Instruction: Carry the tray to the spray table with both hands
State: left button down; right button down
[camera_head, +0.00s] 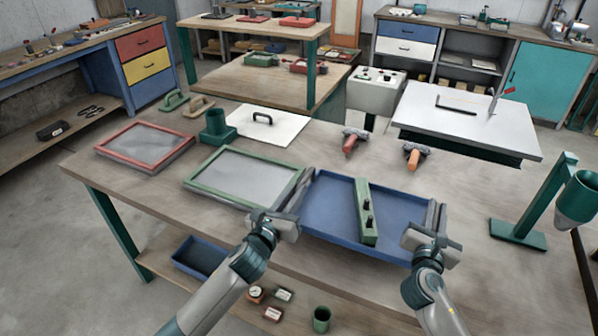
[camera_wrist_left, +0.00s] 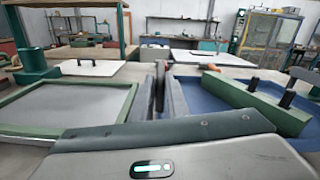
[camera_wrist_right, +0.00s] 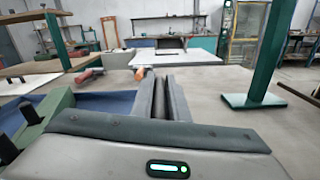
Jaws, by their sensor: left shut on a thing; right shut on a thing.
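The blue tray (camera_head: 330,195) is at the front right of the wooden workbench, with a green bar with black knobs (camera_head: 366,212) lying across it. My left gripper (camera_head: 301,184) is shut on the tray's left wall, and the tray shows to its right in the left wrist view (camera_wrist_left: 205,95). My right gripper (camera_head: 437,208) is shut on the right wall; the tray shows to its left in the right wrist view (camera_wrist_right: 100,103). I cannot tell whether the tray is lifted. A white-topped table (camera_head: 465,122), seemingly the spray table, stands behind the bench at the right.
A green-framed screen (camera_head: 240,178) is close left of the tray, with a red-framed one (camera_head: 143,146) beyond. Two orange-handled tools (camera_head: 415,155) lie behind the tray. A green stand with a cup (camera_head: 530,228) is at the right. Bare bench lies between tray and stand.

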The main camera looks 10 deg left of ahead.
aim_at(297, 213)
pick_arm(q)
jog(key=shift+s+d+f, duration=0.1)
jog(key=shift+s+d, duration=0.05)
jog(key=shift+d, duration=0.2)
pick_arm(e)
jog(key=shift+a+f, duration=0.1)
jog(key=shift+a, duration=0.2)
